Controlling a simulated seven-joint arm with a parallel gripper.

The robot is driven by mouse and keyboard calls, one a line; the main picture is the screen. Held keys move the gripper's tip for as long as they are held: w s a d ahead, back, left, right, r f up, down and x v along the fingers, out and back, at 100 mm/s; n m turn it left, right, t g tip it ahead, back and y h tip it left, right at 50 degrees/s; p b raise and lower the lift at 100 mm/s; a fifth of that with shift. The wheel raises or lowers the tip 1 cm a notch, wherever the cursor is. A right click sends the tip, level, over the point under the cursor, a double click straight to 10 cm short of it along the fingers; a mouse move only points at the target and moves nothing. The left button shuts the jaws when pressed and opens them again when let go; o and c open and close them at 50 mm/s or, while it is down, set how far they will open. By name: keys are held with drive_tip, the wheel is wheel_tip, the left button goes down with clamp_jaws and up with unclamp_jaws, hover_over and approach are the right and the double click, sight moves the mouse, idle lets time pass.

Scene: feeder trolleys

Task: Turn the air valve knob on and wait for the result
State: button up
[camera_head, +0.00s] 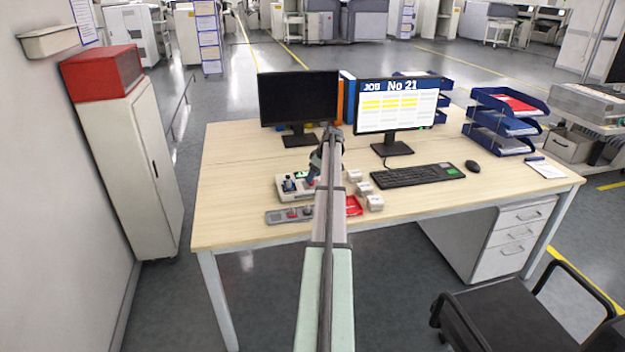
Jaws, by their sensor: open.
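A light control box (283,196) lies on the desk, left of my arm. A dark blue knob (289,184) stands on it; it may be the air valve knob, but its label and setting are too small to read. My arm hides the box's right side. A small green patch (301,174) shows at the box's back edge.
A grey panel with red buttons (290,215) lies in front of the box. Small white blocks (375,203) and a red item (353,205) lie right of my arm. A dark monitor (298,98), a lit "JOB No 21" monitor (398,105) and a keyboard (417,175) stand behind and right. The desk's left is clear.

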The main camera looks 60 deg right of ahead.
drive_tip(key=shift+x, duration=1.25)
drive_tip(key=shift+c, duration=0.5)
clamp_jaws()
